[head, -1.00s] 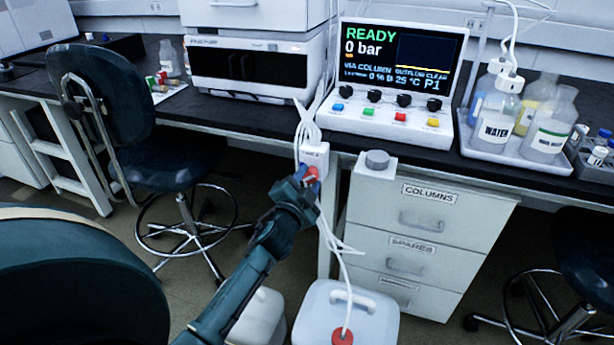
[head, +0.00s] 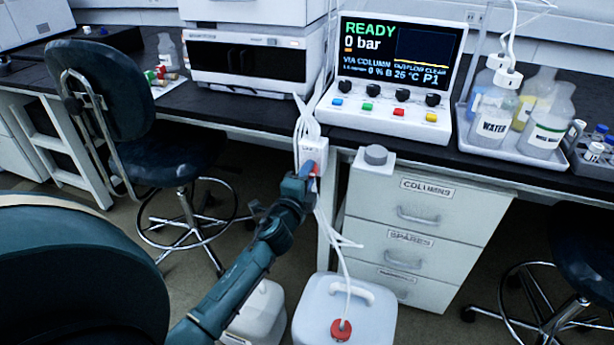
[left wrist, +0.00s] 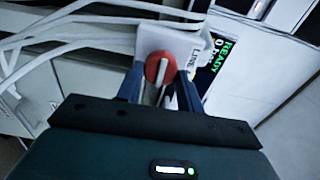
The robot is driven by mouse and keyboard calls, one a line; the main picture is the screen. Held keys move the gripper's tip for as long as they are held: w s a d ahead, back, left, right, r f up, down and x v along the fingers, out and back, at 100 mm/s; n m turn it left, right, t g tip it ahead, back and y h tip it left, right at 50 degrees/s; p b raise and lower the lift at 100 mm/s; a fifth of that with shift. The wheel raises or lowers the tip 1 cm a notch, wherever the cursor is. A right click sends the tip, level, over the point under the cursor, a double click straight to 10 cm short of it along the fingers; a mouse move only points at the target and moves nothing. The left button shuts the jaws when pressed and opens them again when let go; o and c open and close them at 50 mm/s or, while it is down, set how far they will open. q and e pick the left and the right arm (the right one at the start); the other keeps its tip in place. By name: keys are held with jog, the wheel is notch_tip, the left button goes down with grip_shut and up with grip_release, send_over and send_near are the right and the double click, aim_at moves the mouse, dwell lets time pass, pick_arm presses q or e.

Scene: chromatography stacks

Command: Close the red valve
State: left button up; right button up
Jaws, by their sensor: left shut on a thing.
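The red valve (left wrist: 153,68) is a round red knob with a pale bar across it, on a white box (left wrist: 192,42) labelled "LINE" with white tubes running from it. In the left wrist view the knob sits between the two fingers of my left gripper (left wrist: 160,84), which is shut on it. In the head view my left gripper (head: 307,178) reaches the white valve box (head: 313,154) at the bench's front edge. Only a sliver of the red knob (head: 315,169) shows there; the gripper hides the rest. My right gripper is not in view.
A control panel (head: 385,118) reading READY and 0 bar stands on the bench behind the valve. A white can (head: 362,309) with a red cap stands on the floor below. Drawers (head: 425,215) are to the right, a chair (head: 130,105) to the left.

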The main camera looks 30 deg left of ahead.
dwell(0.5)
pick_arm(q)
jog(key=o, duration=1)
jog(key=v, duration=1.3)
jog(key=shift+d, duration=0.1)
